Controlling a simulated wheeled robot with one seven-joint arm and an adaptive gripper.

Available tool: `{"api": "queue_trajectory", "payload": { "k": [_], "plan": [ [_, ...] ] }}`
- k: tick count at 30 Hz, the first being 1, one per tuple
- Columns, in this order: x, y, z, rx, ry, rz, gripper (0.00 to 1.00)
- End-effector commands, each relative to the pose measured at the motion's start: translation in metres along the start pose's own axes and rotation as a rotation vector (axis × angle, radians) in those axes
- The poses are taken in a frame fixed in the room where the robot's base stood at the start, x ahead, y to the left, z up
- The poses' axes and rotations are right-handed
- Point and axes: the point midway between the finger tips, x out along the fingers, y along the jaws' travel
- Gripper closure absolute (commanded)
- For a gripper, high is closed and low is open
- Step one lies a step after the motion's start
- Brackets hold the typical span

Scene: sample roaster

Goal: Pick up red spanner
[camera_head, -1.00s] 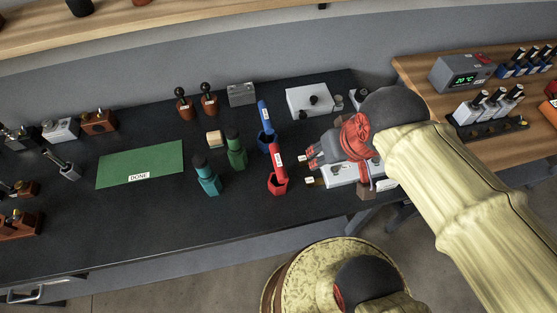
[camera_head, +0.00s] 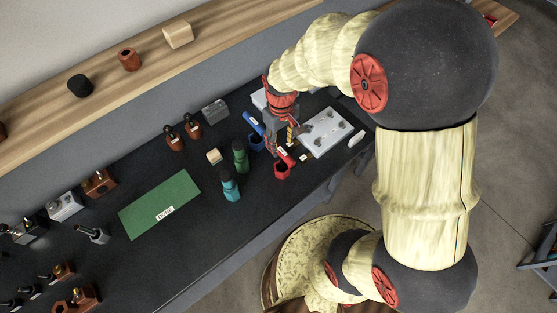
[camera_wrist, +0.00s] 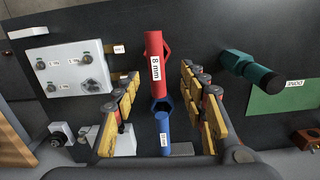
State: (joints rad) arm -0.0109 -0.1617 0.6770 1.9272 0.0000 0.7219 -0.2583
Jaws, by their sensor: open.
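The red spanner (camera_wrist: 154,68) shows in the wrist view as a red bar with a white "8 mm" label and a hexagonal head. It lies between the open fingers of my gripper (camera_wrist: 162,105), apart from both. In the head view the red spanner (camera_head: 284,160) is on the black bench, with its red hexagonal head toward the front. My gripper (camera_head: 281,138) points down over it and hides part of it. A blue spanner (camera_head: 254,125) is beside it, and its blue bar also shows in the wrist view (camera_wrist: 163,122).
Green (camera_head: 240,156) and teal (camera_head: 230,185) tools stand left of the red spanner. A white plate with knobs (camera_head: 332,132) is to the right.

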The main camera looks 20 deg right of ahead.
Motion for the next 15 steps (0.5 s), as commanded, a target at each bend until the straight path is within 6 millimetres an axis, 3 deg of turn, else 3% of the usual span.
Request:
{"api": "queue_trajectory", "payload": {
  "k": [5, 15],
  "plan": [
    [0.001, 0.002, -0.006, -0.042, 0.021, 0.006, 0.58],
    [0.033, 0.003, -0.004, -0.045, 0.019, 0.005, 0.58]
  ]
}}
